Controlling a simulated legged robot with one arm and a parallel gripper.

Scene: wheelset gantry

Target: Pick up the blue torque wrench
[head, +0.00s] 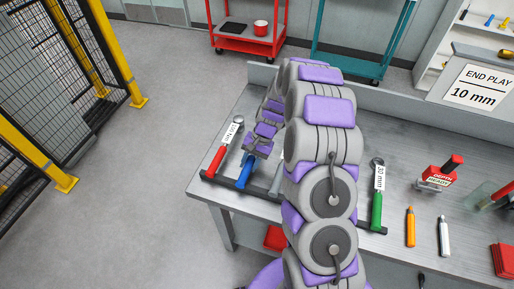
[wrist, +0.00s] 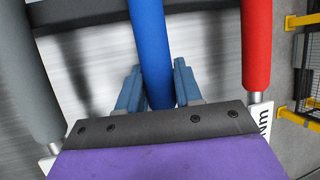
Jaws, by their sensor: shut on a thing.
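The blue torque wrench (head: 245,172) lies on the dark rack at the left end of the bench, between a red-handled wrench and a grey-handled one. In the wrist view its blue handle (wrist: 152,50) runs up between the two blue fingers of my gripper (wrist: 155,88). The gripper is shut on the handle. In the head view my arm comes down over the bench and the gripper (head: 260,146) covers the upper part of the wrench, so its label is hidden.
The red wrench (head: 217,160) and grey wrench (wrist: 29,70) lie close on either side. A green wrench (head: 377,210) is farther right on the rack. Yellow-framed fencing (head: 120,60) is at left.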

